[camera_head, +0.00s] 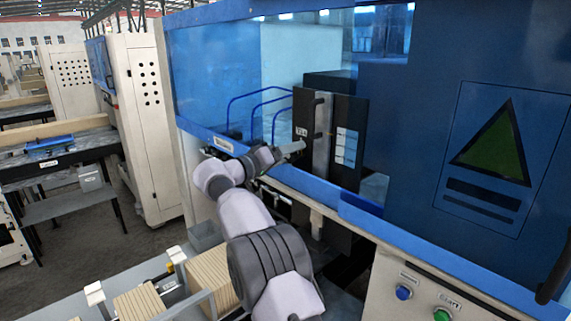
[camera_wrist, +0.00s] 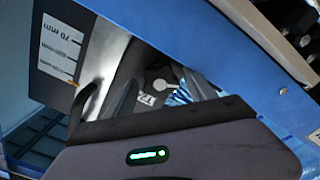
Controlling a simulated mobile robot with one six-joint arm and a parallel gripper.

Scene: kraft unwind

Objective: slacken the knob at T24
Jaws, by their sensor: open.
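A black upright unit (camera_head: 345,125) with a grey metal face stands in the machine opening. A small tag (camera_head: 301,132) on its upper left seems to read T24. In the wrist view the tag (camera_wrist: 148,100) is upside down and partly hidden. Close to it is a pale round piece with a short bar (camera_wrist: 163,85), which may be the knob; I cannot tell for certain. My gripper (camera_head: 292,148) is at the unit's left side, just below the tag. In the wrist view my gripper (camera_wrist: 160,92) is open, its fingers on either side of the tag. Contact cannot be told.
A blue rail (camera_head: 315,185) runs along the opening below my gripper. Blue bent bars (camera_head: 255,105) stand to the left. Blue and green buttons (camera_head: 404,292) are at lower right.

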